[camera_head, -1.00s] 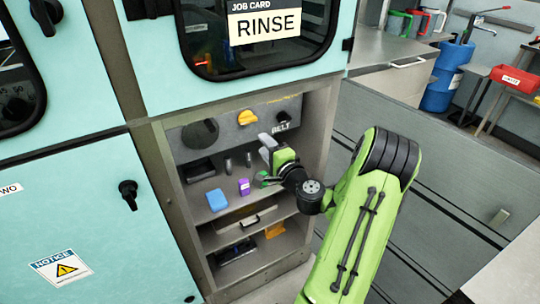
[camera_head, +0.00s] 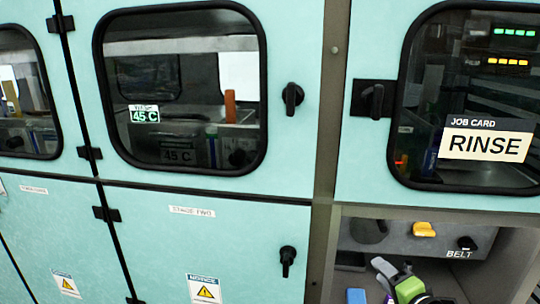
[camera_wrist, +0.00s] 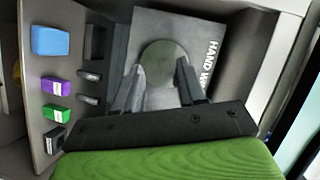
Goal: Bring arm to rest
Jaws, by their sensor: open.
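My gripper shows in the wrist view (camera_wrist: 160,85), its two dark fingers apart with nothing between them. Behind the fingers is a grey panel with a round dark disc (camera_wrist: 163,62) and partly hidden lettering.
A blue block (camera_wrist: 50,40), a purple block (camera_wrist: 55,86) and a green block (camera_wrist: 56,114) sit on the bay shelf. Closed teal doors with a black handle (camera_head: 292,97) stand left of the bay.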

